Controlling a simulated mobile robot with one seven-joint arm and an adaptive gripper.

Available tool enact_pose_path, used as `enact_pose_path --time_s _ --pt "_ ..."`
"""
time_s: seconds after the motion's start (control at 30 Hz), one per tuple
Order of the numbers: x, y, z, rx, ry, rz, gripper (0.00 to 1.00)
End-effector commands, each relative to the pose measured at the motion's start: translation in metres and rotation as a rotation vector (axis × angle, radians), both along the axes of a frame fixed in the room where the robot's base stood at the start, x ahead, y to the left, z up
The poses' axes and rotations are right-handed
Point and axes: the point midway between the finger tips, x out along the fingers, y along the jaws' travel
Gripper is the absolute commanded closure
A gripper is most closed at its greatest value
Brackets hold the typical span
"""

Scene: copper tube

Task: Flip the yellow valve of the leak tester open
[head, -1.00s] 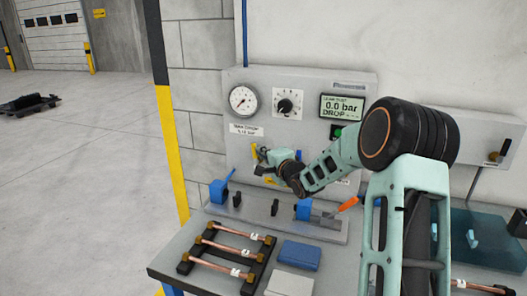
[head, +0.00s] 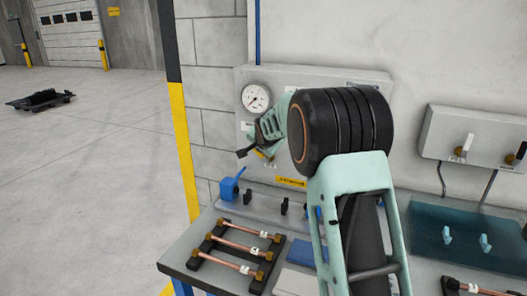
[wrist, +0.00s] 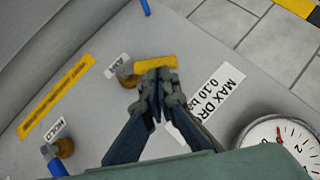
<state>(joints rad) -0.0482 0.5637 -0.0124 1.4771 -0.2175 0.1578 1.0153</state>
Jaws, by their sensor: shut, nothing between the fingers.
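The leak tester panel (head: 350,76) is a grey box on the wall. In the wrist view, the yellow valve handle (wrist: 155,62) is a short bar beside a brass valve body (wrist: 127,76) with a small label next to it. My gripper (wrist: 157,74) is shut and empty, its fingertips right at the side of the yellow handle. I cannot tell whether they touch it. In the head view my gripper (head: 243,152) is in front of the panel below the gauge, and my arm hides much of the panel, including the display.
A blue valve (wrist: 55,160) labelled HOLD sits at the wrist view's lower left. The pressure gauge (head: 256,98) is above my gripper. On the bench below are a rack of copper tubes (head: 233,250), a blue clamp (head: 229,188) and a blue block (head: 301,252).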

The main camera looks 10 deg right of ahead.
Motion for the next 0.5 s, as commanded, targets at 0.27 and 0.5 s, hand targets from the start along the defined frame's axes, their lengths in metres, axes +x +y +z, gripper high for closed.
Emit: enact_pose_path --time_s 0.27,0.5 --pt "0.007 0.013 -0.004 -0.169 0.094 0.004 1.0" --pt "0.011 0.02 -0.011 -0.332 0.189 0.002 1.0"
